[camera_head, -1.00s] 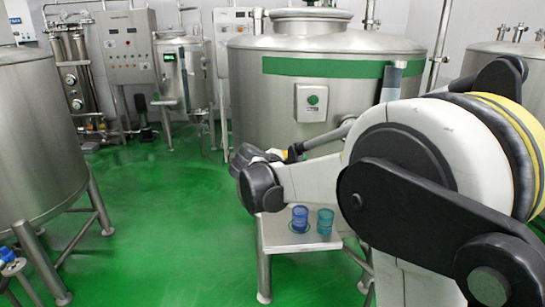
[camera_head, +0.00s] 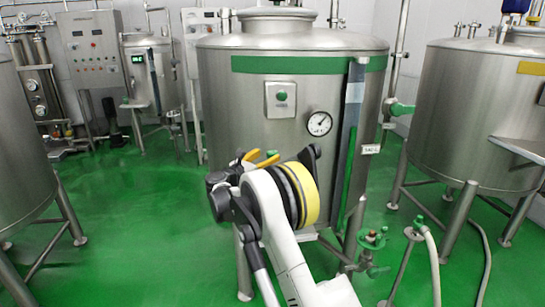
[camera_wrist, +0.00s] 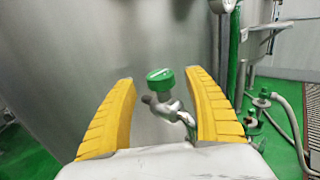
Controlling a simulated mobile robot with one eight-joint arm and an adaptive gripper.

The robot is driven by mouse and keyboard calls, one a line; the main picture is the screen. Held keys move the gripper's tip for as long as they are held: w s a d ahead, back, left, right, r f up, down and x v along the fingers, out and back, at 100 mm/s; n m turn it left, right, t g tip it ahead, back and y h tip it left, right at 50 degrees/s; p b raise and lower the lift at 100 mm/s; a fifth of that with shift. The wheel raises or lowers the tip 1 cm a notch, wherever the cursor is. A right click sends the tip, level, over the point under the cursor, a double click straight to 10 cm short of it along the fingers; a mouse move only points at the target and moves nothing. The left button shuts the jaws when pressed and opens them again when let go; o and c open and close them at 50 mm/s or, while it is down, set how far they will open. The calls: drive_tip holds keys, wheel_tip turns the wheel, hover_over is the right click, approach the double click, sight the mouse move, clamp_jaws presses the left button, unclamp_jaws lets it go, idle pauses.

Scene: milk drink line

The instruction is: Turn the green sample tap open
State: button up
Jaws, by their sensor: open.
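The green sample tap (camera_wrist: 160,79) has a round green knob on a metal body, against the steel tank wall. In the wrist view it appears between the two yellow fingers of my gripper (camera_wrist: 160,76), with space on both sides. The fingers are spread and hold nothing. How far the tap is in depth from the fingertips is hard to tell. In the head view my gripper (camera_head: 259,158) is in front of the tank (camera_head: 225,105), with its yellow fingertips showing; a small green patch shows beside them.
The tank carries a green push-button box (camera_head: 282,99) and a gauge (camera_head: 319,124). A green-handled valve (camera_head: 401,108) is on its right side. A floor valve (camera_head: 372,241) and a hose (camera_head: 433,262) are at lower right.

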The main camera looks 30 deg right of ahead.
sight(269, 154)
drive_tip(key=x, duration=0.4)
drive_tip(key=shift+b, duration=0.4)
drive_tip(key=c, duration=1.2)
